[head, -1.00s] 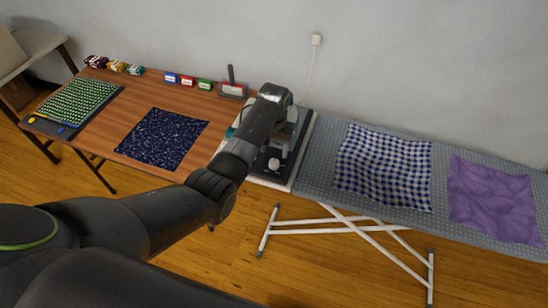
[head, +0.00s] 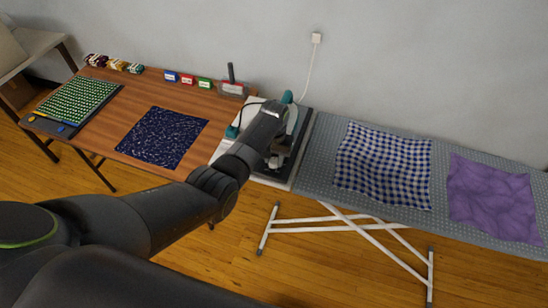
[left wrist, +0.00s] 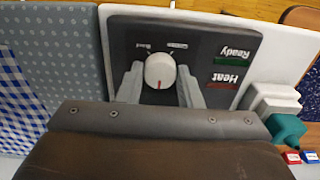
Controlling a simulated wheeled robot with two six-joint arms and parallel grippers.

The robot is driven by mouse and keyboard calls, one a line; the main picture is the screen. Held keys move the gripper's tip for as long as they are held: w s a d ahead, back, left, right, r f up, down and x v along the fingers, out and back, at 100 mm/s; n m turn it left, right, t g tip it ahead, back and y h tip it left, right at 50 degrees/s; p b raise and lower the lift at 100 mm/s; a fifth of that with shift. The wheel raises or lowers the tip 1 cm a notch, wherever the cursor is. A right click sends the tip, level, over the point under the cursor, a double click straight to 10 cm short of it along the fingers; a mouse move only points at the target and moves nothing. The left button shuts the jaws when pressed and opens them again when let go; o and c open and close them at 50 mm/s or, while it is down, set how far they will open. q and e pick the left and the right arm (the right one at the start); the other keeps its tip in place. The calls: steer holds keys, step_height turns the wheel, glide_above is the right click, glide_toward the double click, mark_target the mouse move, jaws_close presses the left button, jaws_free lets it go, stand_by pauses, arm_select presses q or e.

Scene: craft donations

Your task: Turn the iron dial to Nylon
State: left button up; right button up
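The dial (left wrist: 160,70) is a round white knob with a red mark, on a dark panel (left wrist: 215,85) in the left wrist view. The red mark points toward the bottom of that picture. Small print lies beyond the knob, too small to read surely; larger words "Ready" and "Heat" appear upside down at the right. My left gripper (left wrist: 160,75) has one finger on each side of the knob, seemingly with narrow gaps. In the head view my left gripper (head: 276,150) is low over the panel, and my wrist hides most of the dial. My right gripper is not in view.
The teal iron (head: 288,97) is partly hidden behind my wrist. An ironing board (head: 310,180) with checked cloth (head: 383,165) and purple cloth (head: 493,200) extends right. A wooden table (head: 95,140) with navy cloth (head: 163,137) stands left. A cord runs to the wall outlet (head: 317,38).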

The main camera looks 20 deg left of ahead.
arm_select(q)
steer(key=c, duration=0.4)
steer(key=shift+c, duration=0.2)
steer(key=shift+m, duration=0.3)
steer(key=shift+r+m+p, duration=0.1)
steer(key=shift+m+p, duration=0.3)
steer(key=shift+m, duration=0.1)
steer(key=m+p, duration=0.1)
steer(key=m, duration=0.3)
steer(key=m+p, duration=0.1)
steer(key=m, duration=0.3)
steer(key=shift+m, duration=2)
